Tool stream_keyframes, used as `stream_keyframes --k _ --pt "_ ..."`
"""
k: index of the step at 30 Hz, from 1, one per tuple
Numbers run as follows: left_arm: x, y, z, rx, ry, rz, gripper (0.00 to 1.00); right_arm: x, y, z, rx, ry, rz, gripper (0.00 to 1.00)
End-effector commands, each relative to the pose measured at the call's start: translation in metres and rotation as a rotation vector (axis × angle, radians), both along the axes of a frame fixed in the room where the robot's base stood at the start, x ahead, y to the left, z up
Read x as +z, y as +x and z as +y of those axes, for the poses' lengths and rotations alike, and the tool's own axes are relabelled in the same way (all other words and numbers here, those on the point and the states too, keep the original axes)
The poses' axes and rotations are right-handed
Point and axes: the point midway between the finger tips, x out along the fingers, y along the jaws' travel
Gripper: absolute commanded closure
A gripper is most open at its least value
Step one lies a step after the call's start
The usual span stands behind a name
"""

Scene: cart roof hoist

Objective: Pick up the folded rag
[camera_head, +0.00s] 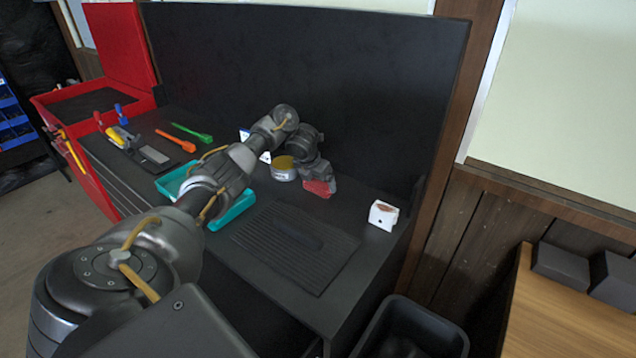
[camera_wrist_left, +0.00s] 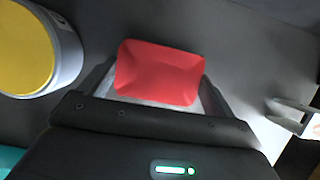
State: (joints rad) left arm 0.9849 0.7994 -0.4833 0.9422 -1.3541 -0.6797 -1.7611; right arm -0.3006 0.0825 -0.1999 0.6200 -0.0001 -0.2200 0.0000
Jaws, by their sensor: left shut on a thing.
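The folded rag (camera_head: 319,188) is a small red bundle at the back of the dark cart top, right of a yellow-lidded tin. In the left wrist view the red rag (camera_wrist_left: 158,72) lies between the two fingers of my left gripper (camera_wrist_left: 157,88), one finger against each side. My left gripper (camera_head: 316,181) is shut on the rag and reaches it from above. I cannot tell whether the rag still touches the cart top. My right gripper is not in view.
The tin (camera_head: 284,172) stands just left of the rag. A white box (camera_head: 381,215) sits to the right. A teal tray (camera_head: 235,209) lies partly behind my left arm. A ribbed mat (camera_head: 290,248) lies in front. A tall dark panel (camera_head: 350,90) rises behind.

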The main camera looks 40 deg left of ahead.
Motion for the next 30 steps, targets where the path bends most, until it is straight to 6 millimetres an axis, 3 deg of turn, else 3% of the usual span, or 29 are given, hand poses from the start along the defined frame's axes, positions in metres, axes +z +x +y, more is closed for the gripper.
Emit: stream_keyframes --k 9,13,19,30 --pt "0.030 0.001 0.001 0.000 0.003 -0.008 0.32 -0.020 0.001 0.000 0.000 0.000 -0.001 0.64" --pt "0.060 -0.018 0.004 -0.002 0.009 -0.001 0.32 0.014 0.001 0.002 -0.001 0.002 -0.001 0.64" --pt "0.096 -0.050 0.007 -0.003 0.008 -0.003 0.32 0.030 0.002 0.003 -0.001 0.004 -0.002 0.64" --pt "0.119 -0.116 0.011 0.000 0.003 -0.002 0.32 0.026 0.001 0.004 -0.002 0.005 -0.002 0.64"
